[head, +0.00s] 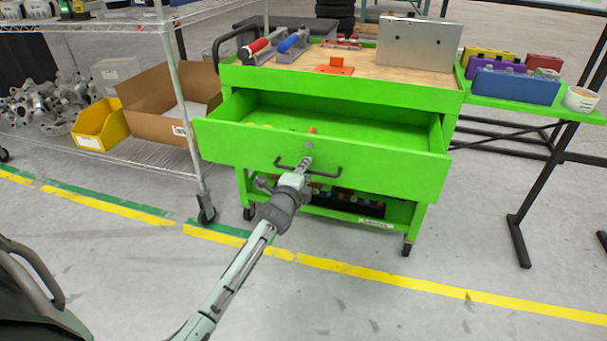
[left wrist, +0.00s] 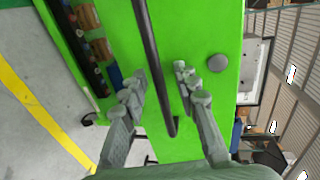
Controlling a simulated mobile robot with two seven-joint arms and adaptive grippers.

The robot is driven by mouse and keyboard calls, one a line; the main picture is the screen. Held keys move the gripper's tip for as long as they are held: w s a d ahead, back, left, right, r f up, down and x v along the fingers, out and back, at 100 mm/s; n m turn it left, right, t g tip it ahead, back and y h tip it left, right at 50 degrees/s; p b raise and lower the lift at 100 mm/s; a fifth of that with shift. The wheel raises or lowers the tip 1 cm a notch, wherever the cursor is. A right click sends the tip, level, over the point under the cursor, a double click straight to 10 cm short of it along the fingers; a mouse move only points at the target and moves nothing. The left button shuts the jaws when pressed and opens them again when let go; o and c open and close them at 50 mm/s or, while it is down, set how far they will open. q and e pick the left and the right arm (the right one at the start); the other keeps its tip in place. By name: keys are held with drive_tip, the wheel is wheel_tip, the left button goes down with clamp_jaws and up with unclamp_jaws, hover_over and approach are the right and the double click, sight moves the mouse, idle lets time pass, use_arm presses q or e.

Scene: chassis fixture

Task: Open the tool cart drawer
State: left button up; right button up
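The green tool cart (head: 340,82) stands ahead with its top drawer (head: 375,168) pulled well out; a few small items lie inside it. The drawer's black bar handle (head: 325,175) is on the front, below a round grey lock. My left gripper (head: 305,165) is at this handle. In the left wrist view the handle (left wrist: 149,50) runs between the two spread fingers of my left gripper (left wrist: 160,80), with gaps at the fingertips. My right gripper is in neither view.
A wire shelf rack (head: 150,165) with a yellow bin (head: 98,125) and a cardboard box (head: 160,100) stands left of the cart. A green side table (head: 530,102) with coloured blocks is at right. The floor in front is clear.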

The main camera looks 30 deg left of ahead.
use_arm(q)
drive_tip(key=v, duration=1.2)
drive_tip(key=s+d+f+n+g+h, duration=0.1)
drive_tip(key=s+f+n+g, duration=0.3)
drive_tip(key=s+f, duration=0.4)
drive_tip(key=s+d+f+n+g, duration=0.3)
drive_tip(key=s+f+n+g, duration=0.1)
drive_tip(key=s+f, duration=0.5)
drive_tip(key=s+d+f+n+g+h, duration=0.1)
drive_tip(key=s+d+f+n+g, duration=0.2)
drive_tip(key=s+f, duration=0.6)
drive_tip(key=n+g, duration=0.1)
drive_tip(key=n, duration=0.1)
drive_tip(key=shift+s+f+n+h, duration=0.15)
drive_tip(key=shift+s+n+h, duration=0.15)
drive_tip(key=shift+s, duration=0.05)
